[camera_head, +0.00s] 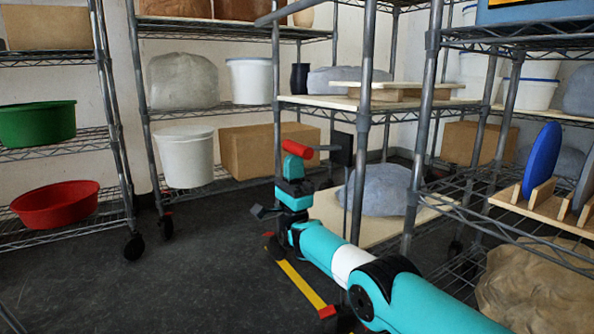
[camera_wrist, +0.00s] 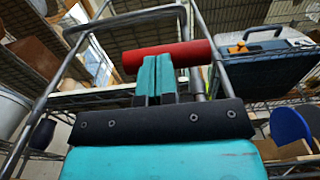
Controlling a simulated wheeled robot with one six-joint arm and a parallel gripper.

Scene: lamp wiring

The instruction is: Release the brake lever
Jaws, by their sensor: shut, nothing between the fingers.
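A red cylindrical grip (camera_head: 300,149), apparently the brake lever's handle, is beside the left post of the middle rack in the head view. In the wrist view the red grip (camera_wrist: 192,52) lies crosswise behind my fingertips. My gripper (camera_head: 293,162) points up at it from below. In the wrist view my gripper's two teal fingers (camera_wrist: 157,62) are together, shut and empty, and overlap the middle of the grip. I cannot tell whether they touch it. The rest of the lever is largely hidden.
The middle rack's grey post (camera_head: 365,100) and shelf boards (camera_head: 350,103) stand close to my arm. A yellow bar (camera_head: 302,284) with red ends lies low beside my arm. A blue case (camera_wrist: 265,65) is on a shelf to the right. Dark floor (camera_head: 190,270) at left is clear.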

